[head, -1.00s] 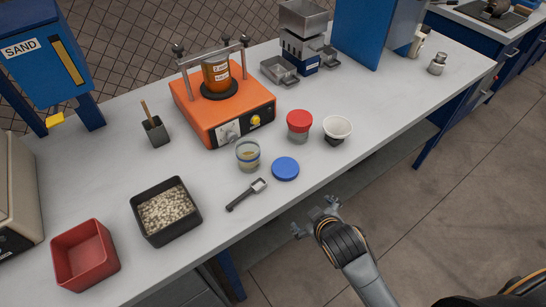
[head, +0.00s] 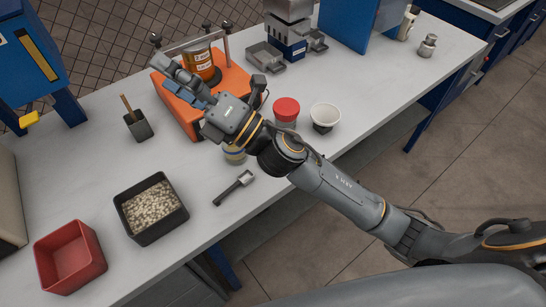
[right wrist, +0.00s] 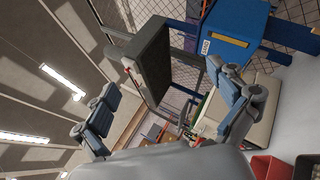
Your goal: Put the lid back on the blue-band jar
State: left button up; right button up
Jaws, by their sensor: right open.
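The blue-band jar (head: 234,155) stands on the bench, mostly hidden behind my right wrist; only its lower part shows. The blue lid is not visible now; my right arm covers the spot where it lay, right of the jar. My right gripper (head: 180,82) is open and empty, raised in front of the orange machine. In the right wrist view the open fingers (right wrist: 168,108) frame the background, with neither jar nor lid between them. My left gripper is not in view.
The orange machine (head: 237,76) holds an amber jar (head: 200,62).

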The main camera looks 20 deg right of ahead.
jog(key=s+a+n+g+y, duration=0.4)
jog(key=a+n+g, duration=0.2)
jog(key=n+g, duration=0.5)
jog(key=s+a+f+n+g+h, duration=0.2)
jog(key=s+f+n+g+h, duration=0.2)
jog(key=f+n+g+h, duration=0.55)
jog(key=w+d+f+n+t+h, duration=0.3)
jog(key=d+f+n+h, duration=0.1)
jog(key=d+f+n, duration=0.35)
jog(key=w+d+n+t+h, duration=0.1)
jog(key=w+d+h, duration=0.3)
jog(key=d, duration=0.5)
jog(key=w+d+n+t+h, duration=0.1)
jog(key=w+d+h, duration=0.3)
jog(key=d, duration=0.5)
jog(key=shift+f+h, duration=0.4)
jog(key=shift+h, duration=0.05)
jog(key=shift+w+d+t, duration=0.1)
jog(key=shift+t, duration=0.15)
notch_tip(320, 180, down, 9)
jog(key=shift+r+p, duration=0.15)
jog(key=shift+p, duration=0.85)
